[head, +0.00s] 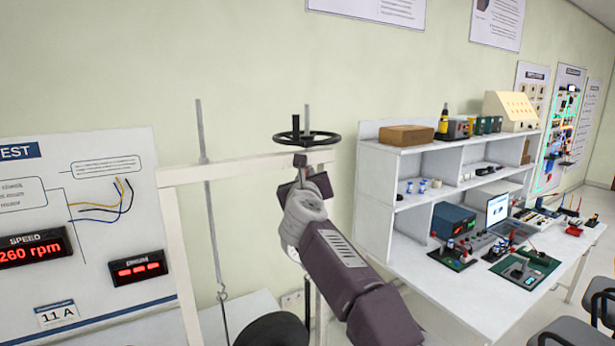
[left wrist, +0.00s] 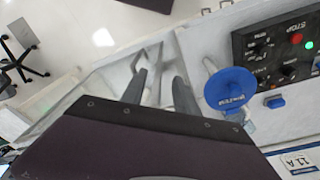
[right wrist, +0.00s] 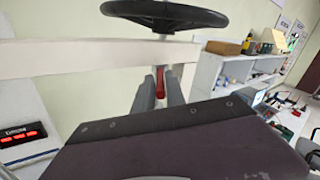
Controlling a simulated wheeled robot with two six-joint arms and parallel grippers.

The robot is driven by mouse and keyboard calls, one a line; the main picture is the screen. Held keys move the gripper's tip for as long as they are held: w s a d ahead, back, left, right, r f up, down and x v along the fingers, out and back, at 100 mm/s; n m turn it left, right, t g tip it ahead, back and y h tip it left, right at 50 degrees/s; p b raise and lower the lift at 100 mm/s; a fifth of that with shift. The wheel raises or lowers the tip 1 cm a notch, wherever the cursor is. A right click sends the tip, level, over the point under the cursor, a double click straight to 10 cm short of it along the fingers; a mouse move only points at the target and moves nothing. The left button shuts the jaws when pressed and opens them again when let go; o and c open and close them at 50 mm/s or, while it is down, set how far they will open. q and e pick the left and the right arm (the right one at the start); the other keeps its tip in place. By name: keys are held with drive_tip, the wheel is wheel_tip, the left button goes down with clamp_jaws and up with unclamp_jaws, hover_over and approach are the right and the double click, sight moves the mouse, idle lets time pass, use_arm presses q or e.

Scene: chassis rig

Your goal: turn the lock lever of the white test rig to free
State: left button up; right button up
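The white test rig's frame (head: 240,168) carries a black handwheel (head: 306,138) on its top bar. Just below the bar, a red lever (right wrist: 161,82), which looks like the lock lever, hangs upright in the right wrist view. My right gripper (head: 307,178) is raised to the bar under the handwheel. Its two fingers (right wrist: 160,88) are close together on either side of the red lever and look shut on it. The lever is mostly hidden in the head view. My left gripper (left wrist: 162,78) is open and empty, seen only in its own wrist view.
A blue disc (left wrist: 230,88) and a black control box (left wrist: 280,45) with red and green buttons are right of my left gripper. A display board (head: 100,190) stands at the left. A white shelf bench (head: 376,205) with electronics stands at the right.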

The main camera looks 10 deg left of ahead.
drive_tip(key=shift+s+d+f+b, duration=0.1)
drive_tip(key=shift+s+f+b, duration=0.05)
drive_tip(key=shift+s+b, duration=0.45)
drive_tip(key=shift+s+f+b, duration=0.15)
drive_tip(key=shift+s+b, duration=0.35)
drive_tip(key=shift+b, duration=0.15)
drive_tip(key=s+b, duration=0.3)
drive_tip(key=s, duration=0.4)
drive_tip(key=shift+d+r, duration=0.3)
